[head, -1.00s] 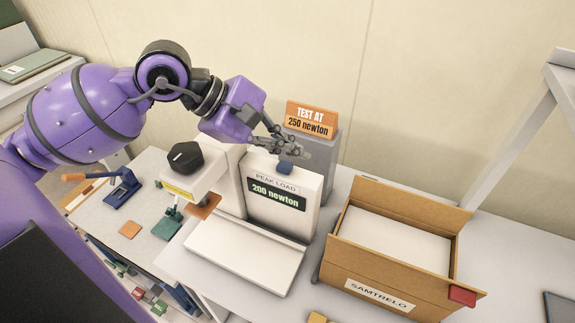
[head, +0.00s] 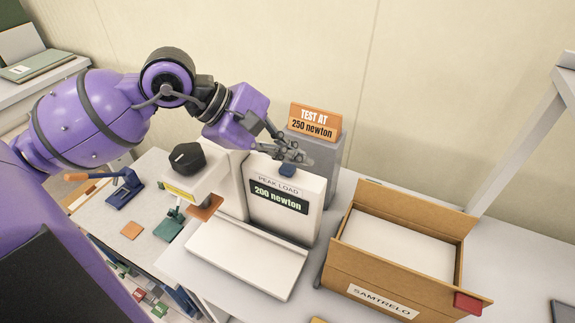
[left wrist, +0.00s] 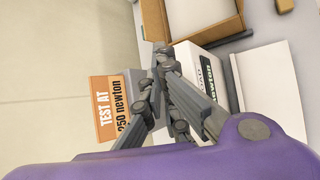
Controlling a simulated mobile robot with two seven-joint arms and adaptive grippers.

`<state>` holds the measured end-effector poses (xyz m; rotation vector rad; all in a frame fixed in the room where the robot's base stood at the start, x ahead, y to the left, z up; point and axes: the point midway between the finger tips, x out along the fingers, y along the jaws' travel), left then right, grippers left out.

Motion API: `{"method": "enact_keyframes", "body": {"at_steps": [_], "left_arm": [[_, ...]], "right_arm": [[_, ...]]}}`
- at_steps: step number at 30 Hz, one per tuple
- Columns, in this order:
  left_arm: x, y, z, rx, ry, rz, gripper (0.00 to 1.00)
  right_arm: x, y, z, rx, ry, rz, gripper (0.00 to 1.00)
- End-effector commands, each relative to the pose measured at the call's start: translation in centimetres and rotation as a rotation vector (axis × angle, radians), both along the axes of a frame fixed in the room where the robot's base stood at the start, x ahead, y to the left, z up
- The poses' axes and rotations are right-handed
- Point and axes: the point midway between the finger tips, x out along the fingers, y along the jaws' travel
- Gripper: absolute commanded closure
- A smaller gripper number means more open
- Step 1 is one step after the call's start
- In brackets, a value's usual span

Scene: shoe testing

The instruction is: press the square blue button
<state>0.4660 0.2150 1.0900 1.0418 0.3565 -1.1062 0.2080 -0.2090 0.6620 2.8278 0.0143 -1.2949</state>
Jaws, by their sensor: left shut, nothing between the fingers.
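The square blue button (head: 287,170) sits on top of the white tester (head: 285,222), whose screen reads "PEAK LOAD 200 newton". My left gripper (head: 300,159) is shut and empty. Its fingertips are at the button, just above or behind it in the head view; I cannot tell if they touch. In the left wrist view the shut fingers (left wrist: 162,50) lie over the tester's top edge, and the button is hidden there. My right gripper is not in view.
An orange sign (head: 314,121) reading "TEST AT 250 newton" stands on a grey block behind the tester. An open cardboard box (head: 385,282) labelled "SAMTRELO" is at the right. A black knob (head: 187,157) tops the machine part to the left.

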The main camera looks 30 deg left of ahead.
Motion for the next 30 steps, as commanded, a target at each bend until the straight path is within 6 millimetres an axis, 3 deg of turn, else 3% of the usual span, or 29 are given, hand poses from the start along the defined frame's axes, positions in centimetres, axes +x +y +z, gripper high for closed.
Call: {"method": "enact_keyframes", "body": {"at_steps": [30], "left_arm": [[0.0,0.01,-0.87,0.0,0.0,0.0,1.0]], "right_arm": [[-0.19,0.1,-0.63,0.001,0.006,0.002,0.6]]}}
